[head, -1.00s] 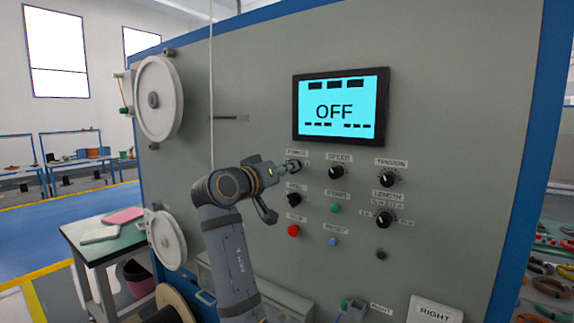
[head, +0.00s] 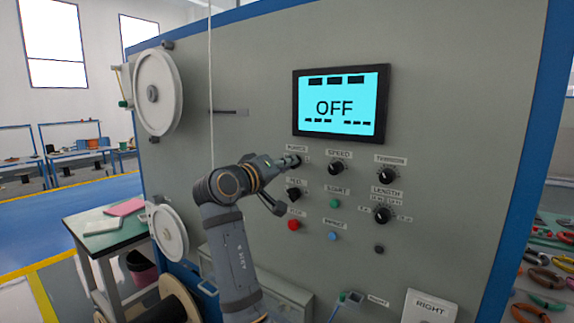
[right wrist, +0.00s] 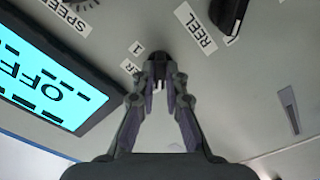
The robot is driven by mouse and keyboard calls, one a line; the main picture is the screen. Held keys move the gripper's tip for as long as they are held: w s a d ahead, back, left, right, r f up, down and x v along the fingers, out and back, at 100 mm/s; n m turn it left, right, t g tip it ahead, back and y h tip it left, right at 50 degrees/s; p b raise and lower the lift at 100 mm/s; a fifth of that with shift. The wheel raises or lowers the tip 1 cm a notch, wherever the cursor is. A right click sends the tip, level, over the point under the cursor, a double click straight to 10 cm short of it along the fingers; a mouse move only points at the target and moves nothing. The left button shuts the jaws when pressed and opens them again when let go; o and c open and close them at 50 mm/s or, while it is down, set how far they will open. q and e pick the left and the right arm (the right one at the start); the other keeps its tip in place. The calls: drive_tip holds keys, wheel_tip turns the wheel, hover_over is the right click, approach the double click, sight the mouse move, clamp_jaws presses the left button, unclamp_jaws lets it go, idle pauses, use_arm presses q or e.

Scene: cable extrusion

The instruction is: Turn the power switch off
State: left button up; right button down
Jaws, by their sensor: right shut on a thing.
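The power switch is a small dark knob (right wrist: 157,60) under the power label, at the upper left of the control group on the grey panel. My right gripper (head: 293,161) is at this knob, and its fingers mostly hide it in the head view. In the right wrist view the two fingertips (right wrist: 160,72) close on the knob from both sides. The screen (head: 340,105) above and to the right reads OFF on cyan; it also shows in the right wrist view (right wrist: 45,80). My left gripper is not in view.
The speed knob (head: 337,168) is just right of my right gripper. The reel knob (head: 294,194), red button (head: 294,225), green button (head: 335,203) and blue button (head: 332,236) lie below. White pulleys (head: 158,92) are at the panel's left.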

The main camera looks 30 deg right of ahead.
sight(293, 122)
drive_tip(key=c, duration=1.4)
unclamp_jaws()
wheel_tip(293, 122, up, 10)
drive_tip(key=shift+f, duration=0.2)
drive_tip(key=shift+r, duration=0.2)
